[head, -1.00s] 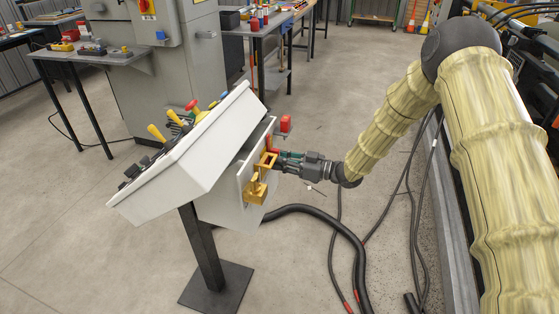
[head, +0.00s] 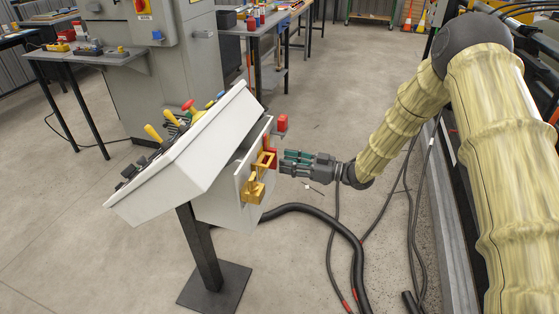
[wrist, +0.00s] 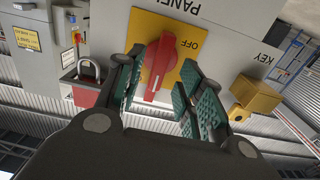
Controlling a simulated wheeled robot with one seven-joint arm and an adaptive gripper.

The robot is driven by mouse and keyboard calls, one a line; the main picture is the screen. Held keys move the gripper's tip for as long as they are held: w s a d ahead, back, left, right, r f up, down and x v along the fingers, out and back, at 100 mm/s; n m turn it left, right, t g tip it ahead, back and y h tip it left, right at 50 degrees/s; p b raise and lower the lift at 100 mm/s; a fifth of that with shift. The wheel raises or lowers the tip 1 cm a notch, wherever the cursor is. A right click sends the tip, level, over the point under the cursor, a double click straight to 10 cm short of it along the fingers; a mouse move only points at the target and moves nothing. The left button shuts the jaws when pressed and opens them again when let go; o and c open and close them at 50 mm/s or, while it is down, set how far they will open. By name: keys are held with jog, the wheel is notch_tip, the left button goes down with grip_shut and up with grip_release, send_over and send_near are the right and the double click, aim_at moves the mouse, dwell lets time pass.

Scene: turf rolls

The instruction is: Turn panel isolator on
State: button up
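The panel isolator is a red handle (wrist: 160,68) on a yellow plate (wrist: 145,27) marked OFF, seen in the wrist view. The handle runs roughly up and down there, slightly tilted. In the head view the red handle (head: 271,153) shows edge-on on the side of the white console. My gripper (wrist: 160,95) is open, with its green-padded fingers on either side of the handle in the wrist view. Nothing is held.
A red box with a padlock (wrist: 88,75) and a yellow box (wrist: 255,95) near the KEY label flank the isolator. The white console (head: 185,150) stands on a dark post. Black cables (head: 325,222) lie on the floor. A grey cabinet and tables stand behind.

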jog(key=v, duration=0.8)
jog(key=s+d+f+m+t+h+p, duration=0.1)
jog(key=s+f+m+h, duration=0.4)
jog(key=s+f, duration=0.45)
jog(key=s+d+f+m+t+h+p, duration=0.15)
jog(key=s+f+m+h, duration=0.4)
jog(key=f, duration=0.65)
jog(key=s+d+f+m+g+h, duration=0.1)
jog(key=s+d+g+h, duration=0.1)
jog(key=s, duration=0.9)
jog(key=s+d+f+m+g+h+p, duration=0.1)
jog(key=s+d+f+g+h, duration=0.1)
jog(key=s, duration=0.9)
jog(key=s+d+f+m+g+h, duration=0.2)
jog(key=s+d+g, duration=0.2)
jog(key=s, duration=0.6)
jog(key=shift+s+h+p, duration=0.35)
jog(key=shift+s+p, duration=0.05)
jog(key=shift+w+f, duration=0.1)
